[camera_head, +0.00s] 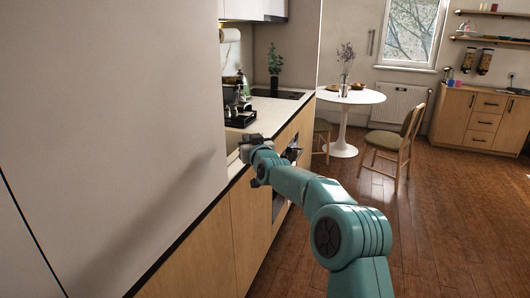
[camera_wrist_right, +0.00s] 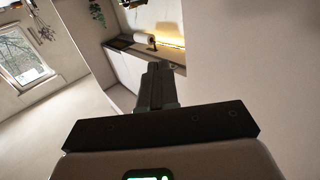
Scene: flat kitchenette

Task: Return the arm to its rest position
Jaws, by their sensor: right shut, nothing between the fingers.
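My right arm reaches forward from the bottom right in the head view, stretched out toward the kitchen counter. My right gripper (camera_head: 251,143) is at the front edge of the counter, beside the tall pale panel on the left. In the right wrist view the gripper's fingers (camera_wrist_right: 156,72) are together, with nothing seen between them. From the head view I cannot tell whether the gripper touches the counter. My left gripper is not in either view.
A counter (camera_head: 276,105) with a dark pot, a bottle and a plant lies past the gripper. A tall pale panel (camera_head: 110,120) stands close on the left. A white round table (camera_head: 350,97) and a chair (camera_head: 390,143) stand farther back. The wooden floor at right is clear.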

